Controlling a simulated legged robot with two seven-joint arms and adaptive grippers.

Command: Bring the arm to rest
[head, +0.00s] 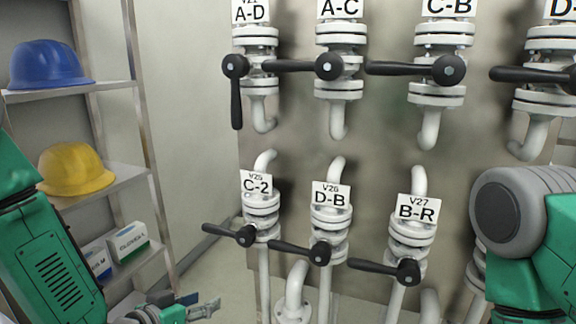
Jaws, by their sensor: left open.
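My left gripper (204,304) shows at the bottom edge, left of centre. It is open, and I see nothing between its fingers. It is low, in front of the shelf and the floor, apart from the valve handles. My green left arm (55,262) comes in from the left edge. My right arm (535,255), green with a grey joint, fills the lower right and hides part of the valve wall. My right gripper is out of view.
Upper valves with black levers (327,67) line the wall; the A-D lever (236,95) points down. Lower valves C-2 (262,215), D-B (324,225) and B-R (408,240) have levers pointing left. A shelf (125,178) at left holds blue (48,65) and yellow (75,170) helmets and boxes (128,242).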

